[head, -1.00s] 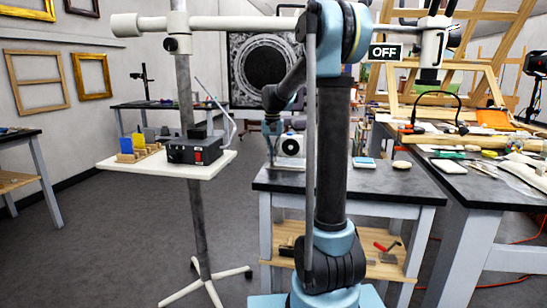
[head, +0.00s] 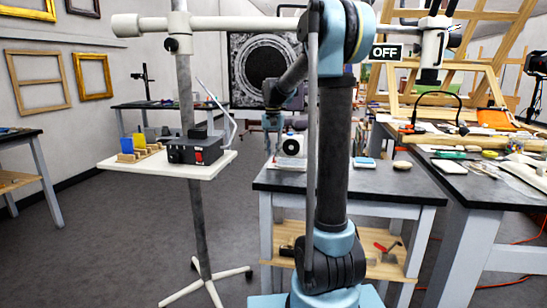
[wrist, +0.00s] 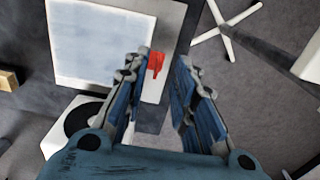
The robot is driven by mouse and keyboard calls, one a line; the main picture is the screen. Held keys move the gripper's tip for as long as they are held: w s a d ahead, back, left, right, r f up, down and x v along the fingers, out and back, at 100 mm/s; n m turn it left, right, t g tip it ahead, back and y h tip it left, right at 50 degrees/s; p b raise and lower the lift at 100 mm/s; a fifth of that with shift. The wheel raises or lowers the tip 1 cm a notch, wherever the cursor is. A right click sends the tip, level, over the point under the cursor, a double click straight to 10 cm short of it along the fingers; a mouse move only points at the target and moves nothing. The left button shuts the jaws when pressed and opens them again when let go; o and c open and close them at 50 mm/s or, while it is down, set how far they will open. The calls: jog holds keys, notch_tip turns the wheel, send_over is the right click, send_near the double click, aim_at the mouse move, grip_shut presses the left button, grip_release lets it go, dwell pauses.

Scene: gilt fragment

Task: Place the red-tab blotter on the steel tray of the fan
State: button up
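The blotter (wrist: 100,45) is a flat, pale square in the wrist view, lying on a grey surface. Its red tab (wrist: 155,63) sticks out from its right side. My gripper (wrist: 160,62) is open, with the tab showing between its fingertips, nearer the left finger; I cannot tell the height gap. In the head view my gripper (head: 272,121) hangs by the left edge of the dark table. The white fan (head: 296,146) stands there; its black round part (wrist: 82,117) shows in the wrist view. I cannot make out the steel tray clearly.
The dark-topped table (head: 330,182) also holds a blue-and-white block (head: 364,162) and a pale stone-like piece (head: 402,165). A wheeled stand (head: 203,230) with a white shelf and a black box (head: 195,152) is to the left. Bare floor lies between.

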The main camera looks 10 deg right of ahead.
notch_tip(320, 180, up, 10)
jog(key=shift+f, duration=0.15)
dwell(0.5)
